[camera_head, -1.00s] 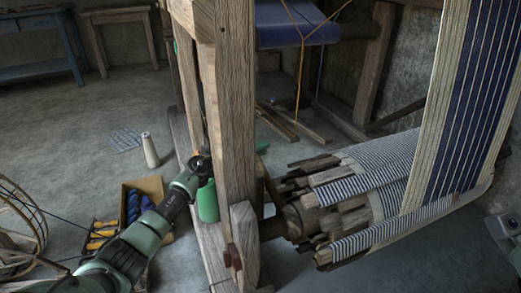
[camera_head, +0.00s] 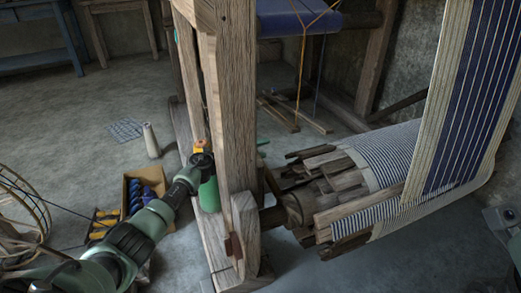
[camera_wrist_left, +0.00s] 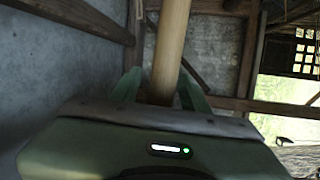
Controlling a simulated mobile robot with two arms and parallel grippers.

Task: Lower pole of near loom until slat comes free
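The near loom's post (camera_head: 229,110) stands in front of my left gripper, so the head view shows only its wrist (camera_head: 203,162) and a bit of green beyond the post. In the left wrist view a pale round pole (camera_wrist_left: 171,45) runs between the two green fingers of my left gripper (camera_wrist_left: 160,85), which are shut around it. In the head view a thin brown stick, apparently this pole (camera_head: 272,186), slants from behind the post down to the beam hub. The beam carries loose-looking wooden slats and striped cloth (camera_head: 385,150). One pale slat (camera_head: 352,206) lies along its near side. My right gripper is not visible.
A cream cone (camera_head: 151,140) is on the floor behind. A spoked wheel (camera_head: 22,205) is at the left edge. Boards (camera_head: 285,110) lie behind the loom.

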